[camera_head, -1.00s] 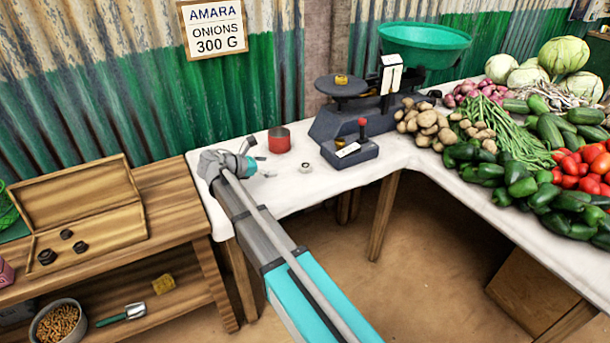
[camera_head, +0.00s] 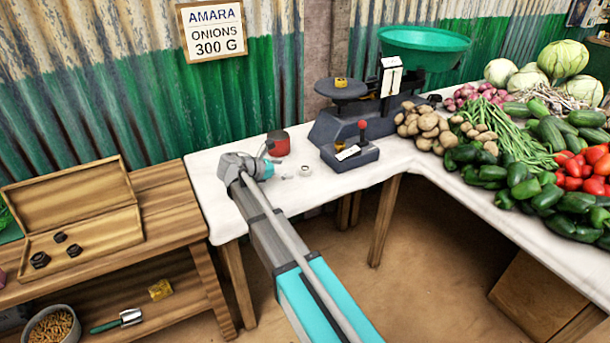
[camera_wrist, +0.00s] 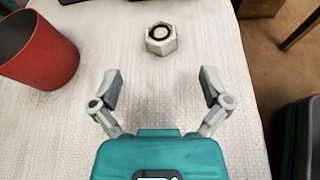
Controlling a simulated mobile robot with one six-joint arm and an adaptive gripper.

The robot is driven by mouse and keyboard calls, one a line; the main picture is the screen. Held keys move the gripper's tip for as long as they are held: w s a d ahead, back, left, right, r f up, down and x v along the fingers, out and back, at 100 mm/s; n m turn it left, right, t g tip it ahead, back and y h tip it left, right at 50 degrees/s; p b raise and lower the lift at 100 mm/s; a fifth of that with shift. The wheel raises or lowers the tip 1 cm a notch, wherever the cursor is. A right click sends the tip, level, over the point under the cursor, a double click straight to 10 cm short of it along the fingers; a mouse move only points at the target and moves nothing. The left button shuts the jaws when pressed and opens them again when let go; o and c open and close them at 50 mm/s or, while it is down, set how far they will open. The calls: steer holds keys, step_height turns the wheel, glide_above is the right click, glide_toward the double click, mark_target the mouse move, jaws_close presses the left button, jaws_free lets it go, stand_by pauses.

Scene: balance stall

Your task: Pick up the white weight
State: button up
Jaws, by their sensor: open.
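The white weight (camera_wrist: 161,39) is a small hexagonal block with a dark ring on top. It rests on the white tabletop, and in the head view the white weight (camera_head: 305,171) lies just right of my gripper (camera_head: 274,165). In the wrist view my gripper (camera_wrist: 160,88) is open and empty, its two fingers spread apart. The weight is ahead of the fingertips, roughly centred between them and not touched.
A red cup (camera_wrist: 40,48) stands left of the weight. Vegetables fill the right table.

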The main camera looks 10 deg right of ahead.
mark_target(304, 169)
steer(key=shift+x, duration=1.1)
steer(key=shift+d+b, duration=0.1)
steer(key=shift+b, duration=0.2)
steer(key=shift+b+x, duration=0.9)
steer(key=shift+x, duration=1.6)
jaws_close()
steer(key=shift+r, duration=0.2)
